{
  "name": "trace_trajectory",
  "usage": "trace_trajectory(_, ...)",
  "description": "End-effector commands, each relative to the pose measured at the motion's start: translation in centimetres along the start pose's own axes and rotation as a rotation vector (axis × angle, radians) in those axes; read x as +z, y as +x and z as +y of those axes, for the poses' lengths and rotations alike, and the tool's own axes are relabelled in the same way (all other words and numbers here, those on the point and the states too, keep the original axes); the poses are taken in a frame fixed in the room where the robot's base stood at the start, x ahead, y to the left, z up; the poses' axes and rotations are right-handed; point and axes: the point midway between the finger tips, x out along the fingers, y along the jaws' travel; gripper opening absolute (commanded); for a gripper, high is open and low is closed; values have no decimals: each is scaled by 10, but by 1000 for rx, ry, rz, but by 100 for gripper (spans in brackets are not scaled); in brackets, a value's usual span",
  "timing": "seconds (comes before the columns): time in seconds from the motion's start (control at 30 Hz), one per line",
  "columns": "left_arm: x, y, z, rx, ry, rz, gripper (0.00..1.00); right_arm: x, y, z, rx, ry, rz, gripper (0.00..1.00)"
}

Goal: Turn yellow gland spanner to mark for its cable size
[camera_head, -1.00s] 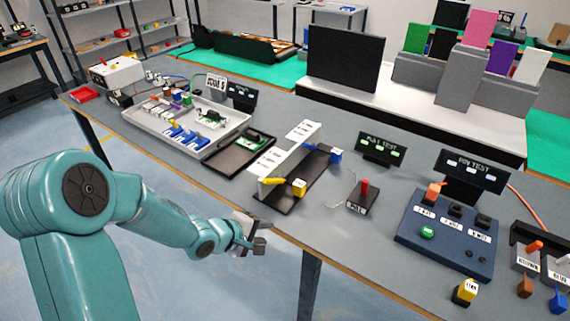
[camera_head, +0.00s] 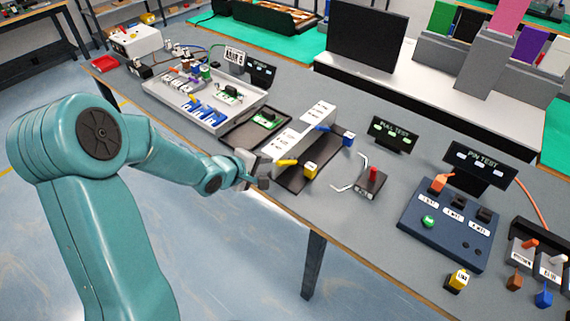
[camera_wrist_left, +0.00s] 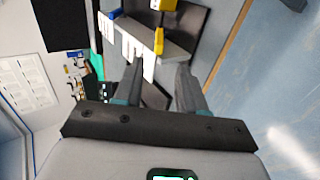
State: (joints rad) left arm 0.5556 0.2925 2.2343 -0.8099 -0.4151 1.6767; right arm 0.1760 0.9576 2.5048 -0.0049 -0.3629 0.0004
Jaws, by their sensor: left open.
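The yellow gland spanner (camera_head: 287,162) sticks out from the white label panel (camera_head: 309,121) of a dark-based stand, beside a yellow block (camera_head: 310,170). In the left wrist view the yellow spanner (camera_wrist_left: 158,42) lies just beyond and between the fingertips, apparently not gripped. My left gripper (camera_head: 262,170) is open at the near left end of the stand, close to the spanner's free end; its two fingers (camera_wrist_left: 157,78) are spread. A blue spanner (camera_head: 322,127) and blue block (camera_head: 348,138) are at the stand's far end. The panel's marks are too small to read. My right gripper is out of view.
A grey tray (camera_head: 258,98) of parts and a black tray (camera_head: 232,142) stand left of the stand. A red-topped device with a bent wire (camera_head: 371,182) and a blue pin-test box (camera_head: 425,238) stand to the right. The table's front edge runs beneath my left arm.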

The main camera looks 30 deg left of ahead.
Motion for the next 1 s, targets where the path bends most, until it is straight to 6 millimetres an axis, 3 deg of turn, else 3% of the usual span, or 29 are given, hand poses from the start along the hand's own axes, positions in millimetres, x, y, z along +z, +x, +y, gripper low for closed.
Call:
trace_trajectory(0.03,2,16,-3,-2,0,-4,40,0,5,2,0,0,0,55)
trace_trajectory(0.3,2,80,1,-3,1,-4,40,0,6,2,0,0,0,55)
trace_trajectory(0.5,2,111,2,-1,2,-3,40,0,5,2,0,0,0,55)
trace_trajectory(0.93,1,122,2,0,1,-1,40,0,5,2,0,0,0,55)
trace_trajectory(1.0,1,122,2,0,1,-1,18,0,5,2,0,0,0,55)
